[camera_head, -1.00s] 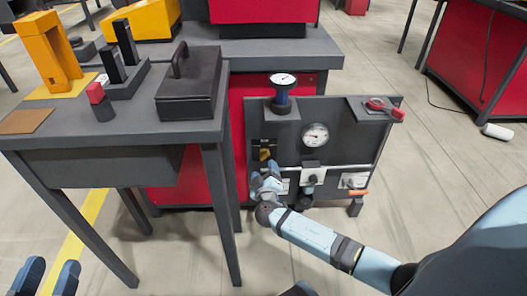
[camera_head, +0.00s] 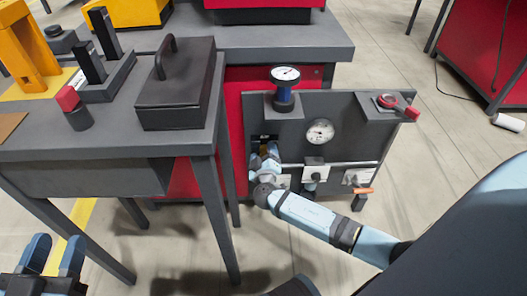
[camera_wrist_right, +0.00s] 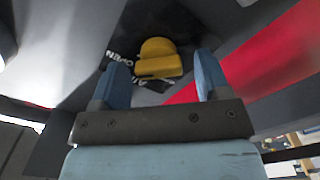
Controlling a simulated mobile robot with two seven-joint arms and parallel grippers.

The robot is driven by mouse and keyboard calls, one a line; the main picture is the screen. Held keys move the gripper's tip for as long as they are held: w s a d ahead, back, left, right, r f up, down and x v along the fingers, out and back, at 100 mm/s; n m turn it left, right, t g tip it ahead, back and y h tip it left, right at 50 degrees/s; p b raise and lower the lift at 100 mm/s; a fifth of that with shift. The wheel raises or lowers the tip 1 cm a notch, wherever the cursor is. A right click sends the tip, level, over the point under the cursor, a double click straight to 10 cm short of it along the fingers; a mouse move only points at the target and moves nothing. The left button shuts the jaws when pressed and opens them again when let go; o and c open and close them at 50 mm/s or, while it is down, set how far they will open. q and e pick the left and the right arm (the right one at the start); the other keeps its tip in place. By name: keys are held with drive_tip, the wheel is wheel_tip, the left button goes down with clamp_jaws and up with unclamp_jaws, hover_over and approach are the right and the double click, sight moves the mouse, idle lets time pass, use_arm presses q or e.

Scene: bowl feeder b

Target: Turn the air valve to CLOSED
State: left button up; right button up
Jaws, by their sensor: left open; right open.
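The air valve's yellow knob (camera_wrist_right: 158,58) sits on a black label plate (camera_wrist_right: 122,72) in the right wrist view; "OPEN" and part of "AIR" are readable on the plate. My right gripper (camera_wrist_right: 208,78) is open, with its blue fingers on either side of the knob in that view; I cannot tell whether they touch it. In the head view my right gripper (camera_head: 265,155) is at the left side of the grey panel (camera_head: 285,130) and hides most of the knob. My left gripper (camera_head: 53,252) is open and empty at the lower left, far from the valve.
The panel also carries a blue-bodied gauge (camera_head: 285,80), a round dial (camera_head: 320,132), a red-handled valve (camera_head: 390,102) and an orange lever (camera_head: 360,190). A grey table (camera_head: 120,142) with a black lidded box (camera_head: 177,90) stands close to the panel's left.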

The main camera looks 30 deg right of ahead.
drive_tip(key=c, duration=0.9)
drive_tip(key=shift+c, duration=0.2)
